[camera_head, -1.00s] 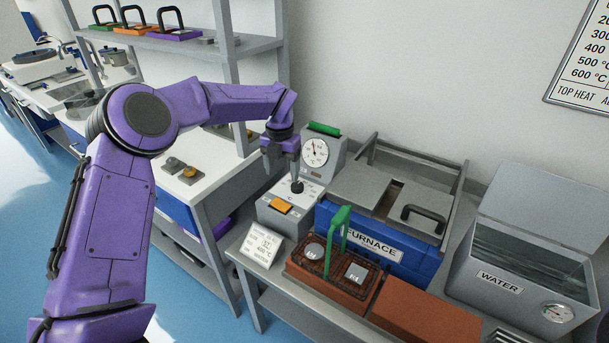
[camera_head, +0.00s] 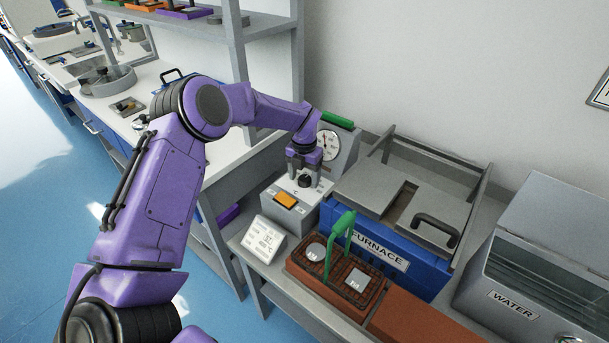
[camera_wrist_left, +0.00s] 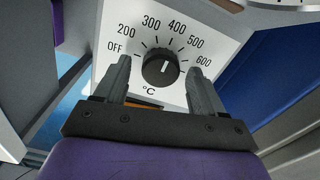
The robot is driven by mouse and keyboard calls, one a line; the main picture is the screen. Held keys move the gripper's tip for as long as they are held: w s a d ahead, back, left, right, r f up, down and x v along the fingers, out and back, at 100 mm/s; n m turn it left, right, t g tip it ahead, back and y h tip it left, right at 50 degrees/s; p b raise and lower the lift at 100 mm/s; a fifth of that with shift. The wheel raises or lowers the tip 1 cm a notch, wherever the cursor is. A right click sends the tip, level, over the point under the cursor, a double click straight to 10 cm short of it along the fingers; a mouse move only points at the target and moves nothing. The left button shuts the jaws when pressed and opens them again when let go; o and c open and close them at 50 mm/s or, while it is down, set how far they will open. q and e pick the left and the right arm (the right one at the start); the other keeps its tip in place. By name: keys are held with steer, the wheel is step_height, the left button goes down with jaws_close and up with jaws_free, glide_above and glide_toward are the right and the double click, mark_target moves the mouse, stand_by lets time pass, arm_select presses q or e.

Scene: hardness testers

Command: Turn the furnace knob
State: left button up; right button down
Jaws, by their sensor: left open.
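The furnace knob (camera_wrist_left: 160,68) is a round black dial on a white control panel marked OFF and 200 to 600 °C. Its white pointer line stands nearly upright, toward the 300–400 part of the scale. My left gripper (camera_head: 304,165) points down over the knob, which also shows in the head view (camera_head: 304,182). In the left wrist view its two fingers are open, one on each side of the knob, with gaps between. The blue furnace (camera_head: 400,262) with a grey lid stands right of the control box. My right gripper is not in view.
An orange switch (camera_head: 286,200) is on the control box front, with a gauge (camera_head: 329,142) behind the knob. A white display card (camera_head: 265,238), a basket with a green handle (camera_head: 341,232) and a grey water tank (camera_head: 520,285) stand nearby. A shelf post (camera_head: 236,60) rises behind my left arm.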

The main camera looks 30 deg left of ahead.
arm_select(q)
steer(key=shift+f, duration=0.1)
steer(key=c, duration=1.1)
steer(key=shift+o, duration=0.2)
steer(key=shift+f, duration=0.1)
